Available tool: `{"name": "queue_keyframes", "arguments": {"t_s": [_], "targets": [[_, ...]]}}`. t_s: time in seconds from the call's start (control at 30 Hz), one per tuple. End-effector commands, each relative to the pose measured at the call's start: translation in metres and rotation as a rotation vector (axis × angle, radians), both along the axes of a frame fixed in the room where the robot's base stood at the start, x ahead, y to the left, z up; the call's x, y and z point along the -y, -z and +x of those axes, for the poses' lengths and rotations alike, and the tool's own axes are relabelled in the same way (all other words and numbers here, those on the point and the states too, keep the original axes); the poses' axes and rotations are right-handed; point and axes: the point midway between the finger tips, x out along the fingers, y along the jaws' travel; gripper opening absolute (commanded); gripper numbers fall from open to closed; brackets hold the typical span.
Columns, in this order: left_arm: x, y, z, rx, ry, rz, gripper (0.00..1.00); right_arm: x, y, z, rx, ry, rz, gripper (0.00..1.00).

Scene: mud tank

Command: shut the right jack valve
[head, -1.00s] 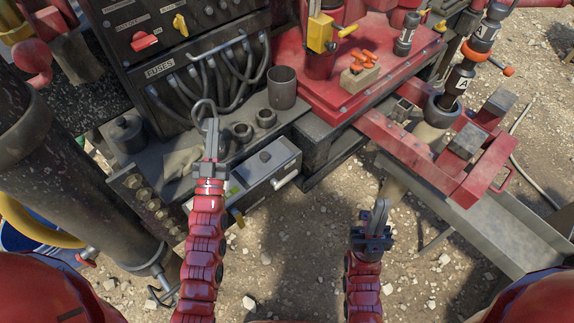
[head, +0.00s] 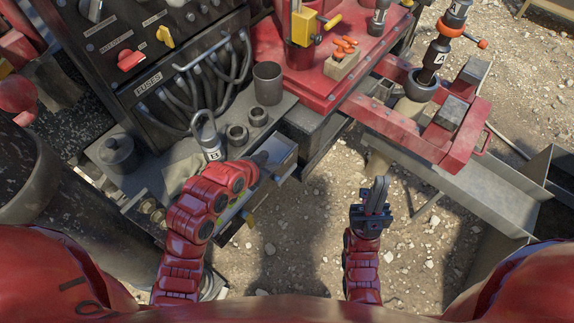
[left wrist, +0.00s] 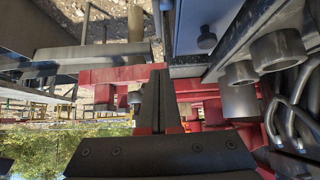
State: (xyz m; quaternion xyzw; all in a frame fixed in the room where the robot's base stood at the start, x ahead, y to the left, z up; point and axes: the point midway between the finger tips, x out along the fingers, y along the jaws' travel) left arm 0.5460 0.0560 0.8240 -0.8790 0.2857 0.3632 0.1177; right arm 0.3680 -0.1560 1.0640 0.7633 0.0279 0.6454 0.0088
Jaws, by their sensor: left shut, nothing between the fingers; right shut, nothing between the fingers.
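No valve in view carries a readable jack label, so I cannot tell which is the right jack valve. Two small orange levers (head: 346,43) sit side by side on a tan block on the red deck. A yellow valve-like fitting (head: 303,25) with a yellow handle stands left of them. My left gripper (head: 260,158) is shut and empty over the grey drawer box, short of the levers and apart from them. Its closed dark fingers also show in the left wrist view (left wrist: 158,102). My right gripper (head: 379,192) is shut and empty over the gravel, pointing up the picture.
A fuse panel (head: 150,90) with looped cables stands at the back left. A shackle (head: 205,130) with a B tag, two small cups (head: 247,127) and a taller grey cup (head: 267,83) are on the shelf. A red frame (head: 400,135) extends right. Gravel is open in front.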

Motion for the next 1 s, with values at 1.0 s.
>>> {"name": "queue_keyframes", "arguments": {"t_s": [1.0], "targets": [[0.039, 0.063, 0.052, -0.004, 0.001, 0.001, 0.00, 0.000, -0.022, 0.000, 0.000, 0.000, 0.000, 0.00]]}}
